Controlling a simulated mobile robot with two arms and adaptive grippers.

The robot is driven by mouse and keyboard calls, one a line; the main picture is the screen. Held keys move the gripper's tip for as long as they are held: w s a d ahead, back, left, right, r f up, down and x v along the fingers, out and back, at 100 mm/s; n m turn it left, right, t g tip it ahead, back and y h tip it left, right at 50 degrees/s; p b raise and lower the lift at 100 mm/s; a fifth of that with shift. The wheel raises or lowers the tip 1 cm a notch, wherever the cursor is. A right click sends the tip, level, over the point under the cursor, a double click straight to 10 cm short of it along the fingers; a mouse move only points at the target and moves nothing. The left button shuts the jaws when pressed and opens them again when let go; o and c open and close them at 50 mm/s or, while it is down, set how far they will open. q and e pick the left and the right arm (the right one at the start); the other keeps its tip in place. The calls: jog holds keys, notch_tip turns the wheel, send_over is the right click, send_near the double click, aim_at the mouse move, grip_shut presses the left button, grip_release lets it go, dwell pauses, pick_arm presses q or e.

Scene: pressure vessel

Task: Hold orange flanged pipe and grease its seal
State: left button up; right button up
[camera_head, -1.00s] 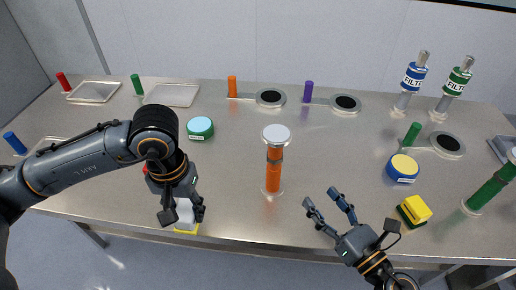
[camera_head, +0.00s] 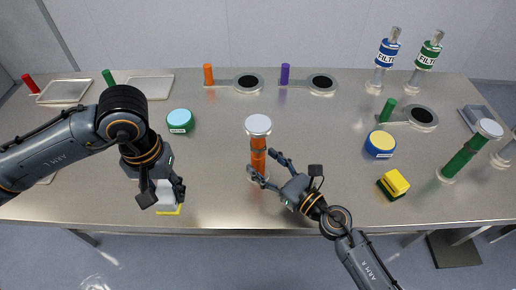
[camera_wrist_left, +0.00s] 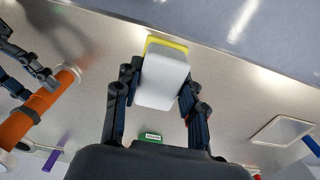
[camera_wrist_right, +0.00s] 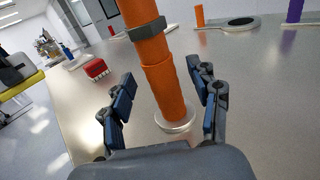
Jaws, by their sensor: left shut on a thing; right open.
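The orange flanged pipe (camera_head: 258,155) stands upright on the table, with a pale flange on top and a grey band around its body. My right gripper (camera_head: 265,166) is open beside the pipe's lower half. In the right wrist view the pipe (camera_wrist_right: 160,80) stands between the open fingers (camera_wrist_right: 165,105), with no visible contact. My left gripper (camera_head: 166,196) is shut on a white block with a yellow edge (camera_wrist_left: 165,77), near the table's front edge. The left fingers press its two sides. Which object holds the seal grease, I cannot tell.
A teal-lidded tin (camera_head: 180,120), a blue tin with yellow lid (camera_head: 380,143) and a yellow-green sponge (camera_head: 393,184) lie on the table (camera_head: 225,140). A green flanged pipe (camera_head: 465,155) stands right. Filter bottles (camera_head: 386,58) stand at the back. A red block (camera_wrist_right: 96,68) shows in the right wrist view.

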jog(key=shift+x, duration=1.3)
grip_shut()
dwell(0.7)
